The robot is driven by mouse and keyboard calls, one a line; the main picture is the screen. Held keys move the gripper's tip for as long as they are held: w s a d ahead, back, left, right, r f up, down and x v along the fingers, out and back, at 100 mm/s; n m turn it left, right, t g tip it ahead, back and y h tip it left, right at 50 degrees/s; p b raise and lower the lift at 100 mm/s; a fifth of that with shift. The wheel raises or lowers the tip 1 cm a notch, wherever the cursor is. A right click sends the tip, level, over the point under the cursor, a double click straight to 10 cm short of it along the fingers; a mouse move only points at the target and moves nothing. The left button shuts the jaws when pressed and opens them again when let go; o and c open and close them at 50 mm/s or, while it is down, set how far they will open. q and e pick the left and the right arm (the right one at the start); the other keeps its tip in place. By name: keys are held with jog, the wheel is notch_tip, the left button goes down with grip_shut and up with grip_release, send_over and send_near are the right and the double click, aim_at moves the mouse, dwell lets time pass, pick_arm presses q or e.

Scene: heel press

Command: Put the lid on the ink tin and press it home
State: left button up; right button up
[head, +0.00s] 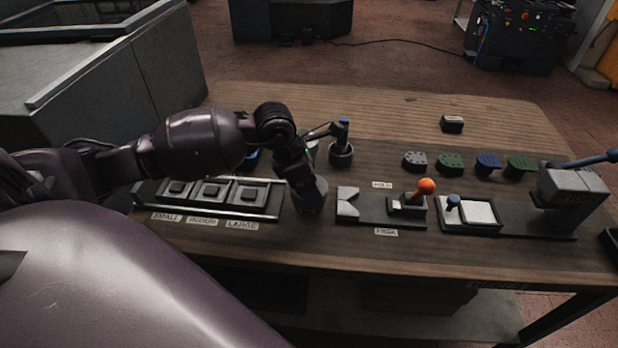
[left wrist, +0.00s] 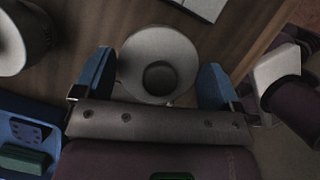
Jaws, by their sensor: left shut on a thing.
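My left gripper (head: 311,188) points down at a round grey tin-like body (head: 310,206) on the table, between the stepped rack and the clamp plate. In the left wrist view its blue fingertips (left wrist: 158,80) stand on either side of a round pale piece (left wrist: 147,45) with a darker round centre, which looks like the lid. The gripper is shut on this piece. The gripper hides much of it in the head view, so I cannot tell whether the lid is seated or only above the tin. My right gripper is out of view.
A rack (head: 262,212) labelled small, medium and large stands left. An orange-knobbed clamp (head: 426,187), a pad tray (head: 480,213) and a lever press (head: 575,187) stand right. A round pot (head: 341,156) is close behind my gripper. Coloured blocks (head: 450,162) line the back.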

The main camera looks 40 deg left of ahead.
pick_arm(q)
jog(key=shift+f, duration=0.6)
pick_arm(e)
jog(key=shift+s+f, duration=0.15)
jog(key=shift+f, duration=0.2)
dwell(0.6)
pick_arm(q)
jog(key=o, duration=0.5)
jog(key=shift+c, duration=0.2)
jog(key=shift+r, duration=0.1)
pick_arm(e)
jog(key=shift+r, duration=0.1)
pick_arm(q)
jog(key=shift+r+p, duration=1.6)
jog(key=shift+r, duration=1.85)
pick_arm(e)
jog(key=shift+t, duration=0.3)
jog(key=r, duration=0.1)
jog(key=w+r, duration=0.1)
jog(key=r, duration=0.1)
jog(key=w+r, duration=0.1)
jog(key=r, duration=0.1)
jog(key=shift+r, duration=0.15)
pick_arm(q)
jog(key=shift+s+f, duration=0.1)
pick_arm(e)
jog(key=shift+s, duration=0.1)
